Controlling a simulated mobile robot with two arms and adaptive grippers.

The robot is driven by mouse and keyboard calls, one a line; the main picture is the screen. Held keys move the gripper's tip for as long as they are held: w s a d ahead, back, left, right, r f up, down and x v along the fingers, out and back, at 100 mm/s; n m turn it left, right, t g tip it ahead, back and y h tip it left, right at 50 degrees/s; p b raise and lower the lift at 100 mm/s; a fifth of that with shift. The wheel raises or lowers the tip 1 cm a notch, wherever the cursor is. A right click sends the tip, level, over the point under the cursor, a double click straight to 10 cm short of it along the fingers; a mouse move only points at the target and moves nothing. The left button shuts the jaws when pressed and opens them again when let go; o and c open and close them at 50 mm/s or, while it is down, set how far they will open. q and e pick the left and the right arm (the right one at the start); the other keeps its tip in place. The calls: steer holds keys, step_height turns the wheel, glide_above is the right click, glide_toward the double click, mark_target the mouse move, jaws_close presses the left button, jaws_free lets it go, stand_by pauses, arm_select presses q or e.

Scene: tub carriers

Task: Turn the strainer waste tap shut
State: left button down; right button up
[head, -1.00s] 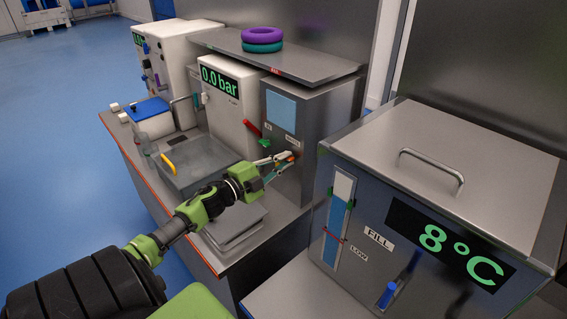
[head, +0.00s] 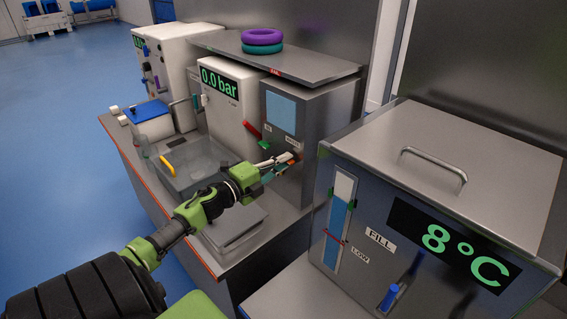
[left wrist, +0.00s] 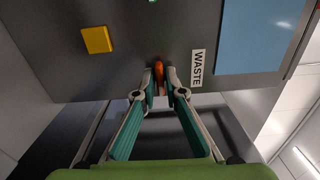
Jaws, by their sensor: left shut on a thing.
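The strainer is the grey metal cabinet with a light blue panel (head: 281,112) in the head view. Its waste tap is a small orange handle (left wrist: 159,72) beside the WASTE label (left wrist: 197,68) in the left wrist view. My left gripper (head: 292,160) reaches the cabinet's front face low down, below the blue panel. In the left wrist view its fingertips (left wrist: 160,84) stand on both sides of the orange handle and are shut on it. The fingers hide most of the tap in the head view. My right gripper is not in view.
A red lever (head: 251,129) is left of the cabinet, near the 0.0 bar unit (head: 221,110). A clear-lidded tub with a yellow handle (head: 167,166) stands on the bench. The 8°C tank (head: 470,180) stands close on the right. A yellow square (left wrist: 97,40) marks the cabinet face.

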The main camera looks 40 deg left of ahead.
arm_select(q)
steer(key=shift+f, duration=0.1)
steer(key=c, duration=2.1)
jaws_free()
steer(key=s, duration=0.8)
steer(key=s+a, duration=0.1)
steer(key=s, duration=0.3)
steer(key=shift+s, duration=0.1)
